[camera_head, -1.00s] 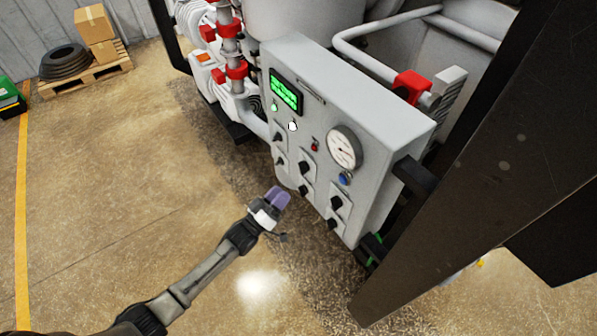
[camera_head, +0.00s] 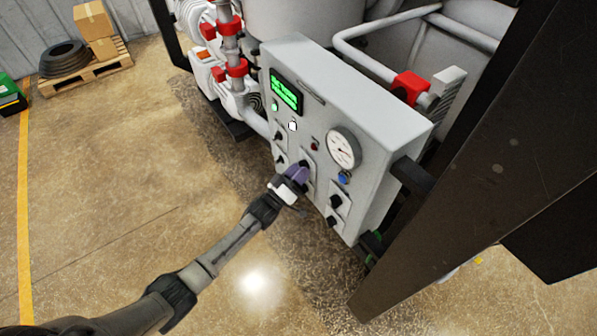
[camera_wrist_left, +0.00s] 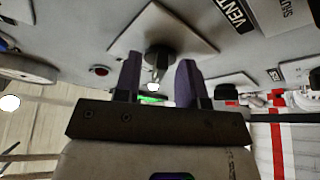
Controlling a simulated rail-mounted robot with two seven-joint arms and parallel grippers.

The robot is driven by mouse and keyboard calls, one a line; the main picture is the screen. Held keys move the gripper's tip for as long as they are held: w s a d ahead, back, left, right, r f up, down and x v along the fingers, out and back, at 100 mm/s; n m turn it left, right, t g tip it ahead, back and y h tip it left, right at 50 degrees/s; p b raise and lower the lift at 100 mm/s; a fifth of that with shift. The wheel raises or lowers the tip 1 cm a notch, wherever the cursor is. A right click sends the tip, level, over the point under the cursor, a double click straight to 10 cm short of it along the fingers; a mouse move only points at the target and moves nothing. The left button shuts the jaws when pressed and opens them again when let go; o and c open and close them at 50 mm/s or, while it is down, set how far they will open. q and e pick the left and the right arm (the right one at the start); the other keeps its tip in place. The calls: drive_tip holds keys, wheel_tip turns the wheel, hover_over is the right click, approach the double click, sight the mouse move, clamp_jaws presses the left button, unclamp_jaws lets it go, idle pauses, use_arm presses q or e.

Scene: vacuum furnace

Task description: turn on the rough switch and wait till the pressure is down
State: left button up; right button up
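A grey control panel (camera_head: 318,110) carries several black rotary switches and a green-lit display (camera_head: 286,92). My left gripper (camera_head: 298,173) is at the middle column of switches, in front of the upper one. In the left wrist view its two purple fingers (camera_wrist_left: 160,78) are apart, with a black switch knob (camera_wrist_left: 158,54) on a light plate between their tips. I cannot tell whether the fingers touch the knob. The label of this switch cannot be read. A VENT label (camera_wrist_left: 232,12) shows beside it. My right gripper is out of view.
A round pressure gauge (camera_head: 343,148) sits right of the display, with a blue button (camera_head: 344,177) below it. A dark frame post (camera_head: 450,170) stands close on the right.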

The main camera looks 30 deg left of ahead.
use_arm(q)
clamp_jaws()
drive_tip(key=shift+f, duration=0.1)
drive_tip(key=m+g+h+b, duration=0.1)
drive_tip(key=m+h+b, duration=0.1)
drive_tip(key=m, duration=0.3)
drive_tip(key=m+g+h+b, duration=0.1)
drive_tip(key=m+h+b, duration=0.2)
drive_tip(key=m, duration=0.3)
drive_tip(key=a+m+g+h+b, duration=0.1)
drive_tip(key=m+h+b, duration=0.2)
drive_tip(key=m, duration=0.3)
drive_tip(key=shift+w, duration=0.15)
drive_tip(key=shift+m, duration=0.3)
